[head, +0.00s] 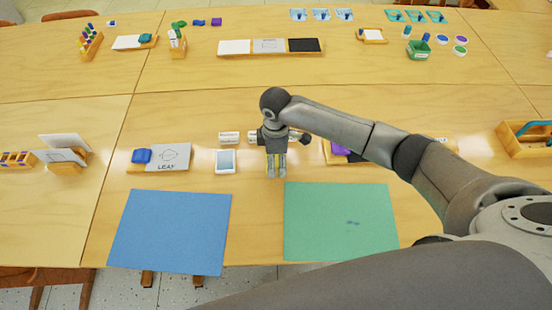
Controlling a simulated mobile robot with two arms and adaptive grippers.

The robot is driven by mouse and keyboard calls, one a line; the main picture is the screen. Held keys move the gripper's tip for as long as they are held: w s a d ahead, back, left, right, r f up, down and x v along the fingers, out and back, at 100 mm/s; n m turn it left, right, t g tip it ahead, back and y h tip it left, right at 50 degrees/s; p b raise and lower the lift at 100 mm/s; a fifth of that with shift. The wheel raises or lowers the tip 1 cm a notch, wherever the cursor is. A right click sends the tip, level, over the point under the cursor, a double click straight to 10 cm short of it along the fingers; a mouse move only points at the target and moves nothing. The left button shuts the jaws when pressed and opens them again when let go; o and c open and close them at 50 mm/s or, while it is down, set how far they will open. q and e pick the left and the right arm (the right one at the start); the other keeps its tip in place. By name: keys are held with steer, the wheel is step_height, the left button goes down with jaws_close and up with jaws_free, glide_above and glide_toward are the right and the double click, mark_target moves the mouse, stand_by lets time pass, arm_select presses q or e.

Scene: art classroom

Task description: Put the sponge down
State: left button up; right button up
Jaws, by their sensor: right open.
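My right gripper (276,172) hangs over the table, pointing down, just behind the upper left corner of the green mat (320,230). Its jaws are open, and I see no sponge held clearly between them. A purple block (340,151), possibly a sponge, lies on a wooden tray (328,158) to the right of the gripper, partly hidden by my right arm. A blue block (141,156), also sponge-like, lies on the tray with the LEAF card (172,157) at the left. I cannot tell which one is the sponge. My left gripper is out of view.
A blue mat (170,230) lies left of the green mat, with a wood gap between. A small white-framed pad (225,161) and a white block (229,138) stand left of the gripper. A wooden caddy (520,143) stands at the right. Small dark marks show on the green mat.

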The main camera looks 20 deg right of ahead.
mark_target(276, 159)
step_height(276, 159, up, 11)
steer(key=shift+r, duration=0.2)
steer(key=shift+s+f, duration=0.1)
stand_by(0.5)
